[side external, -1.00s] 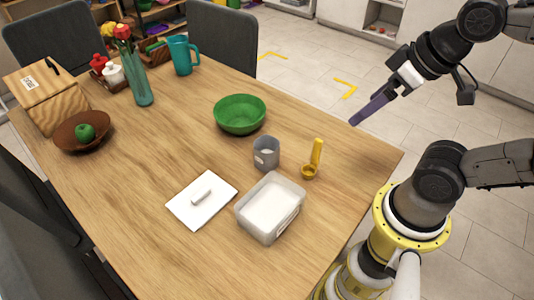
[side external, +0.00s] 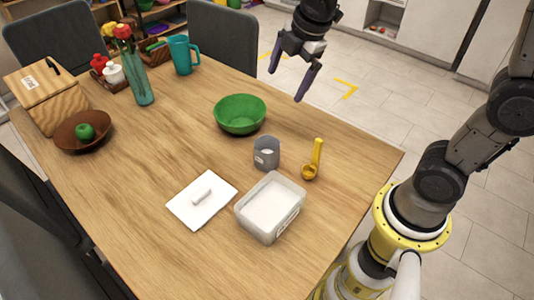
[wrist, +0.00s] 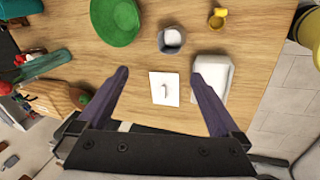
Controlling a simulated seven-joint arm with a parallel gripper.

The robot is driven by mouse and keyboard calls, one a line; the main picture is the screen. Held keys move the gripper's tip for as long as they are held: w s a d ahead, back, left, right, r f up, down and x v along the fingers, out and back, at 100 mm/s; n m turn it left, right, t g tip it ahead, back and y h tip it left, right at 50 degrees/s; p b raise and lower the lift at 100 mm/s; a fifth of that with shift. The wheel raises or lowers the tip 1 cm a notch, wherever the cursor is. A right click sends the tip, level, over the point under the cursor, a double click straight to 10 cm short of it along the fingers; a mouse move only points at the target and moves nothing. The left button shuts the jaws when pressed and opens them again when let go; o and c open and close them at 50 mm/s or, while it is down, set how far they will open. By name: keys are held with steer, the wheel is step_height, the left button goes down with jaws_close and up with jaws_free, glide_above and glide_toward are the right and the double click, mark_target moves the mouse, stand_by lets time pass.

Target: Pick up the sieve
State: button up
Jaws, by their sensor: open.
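No thing here is plainly a sieve. A small yellow scoop-like tool (side external: 311,170) with an upright handle stands near the table's right side; it also shows in the wrist view (wrist: 217,18). A grey cup (side external: 266,153) with something white stands left of it, also in the wrist view (wrist: 171,41). I cannot tell whether either has a mesh. My gripper (side external: 286,85) is open and empty, high up towards the table's far right edge in the side view. In the wrist view its purple fingers (wrist: 159,76) are wide apart, with nothing between them.
A clear container (side external: 270,207) with white contents stands in front of the cup, with a white lid (side external: 202,200) beside it. A green bowl (side external: 240,114) stands behind. A teal jug (side external: 182,55), a vase (side external: 138,80) and a brown bowl (side external: 83,131) are further left. The wooden table's middle is clear.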

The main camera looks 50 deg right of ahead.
mark_target(267, 145)
steer(key=w+f+g, duration=0.1)
steer(key=f, duration=0.6)
steer(key=w+a+f+n+g, duration=0.1)
steer(key=w+f, duration=0.1)
steer(key=f, duration=0.6)
steer(key=w+f+n+g, duration=0.1)
steer(key=f, duration=0.6)
steer(key=shift+w+a+f+g, duration=0.15)
steer(key=shift+w+g, duration=0.1)
steer(key=shift+g, duration=0.05)
steer(key=shift+w+d+f, duration=0.1)
steer(key=shift+f, duration=1.35)
steer(key=shift+w+d+f, duration=0.1)
steer(key=shift+f, duration=1.35)
steer(key=c, duration=1.3)
steer(key=shift+r, duration=0.1)
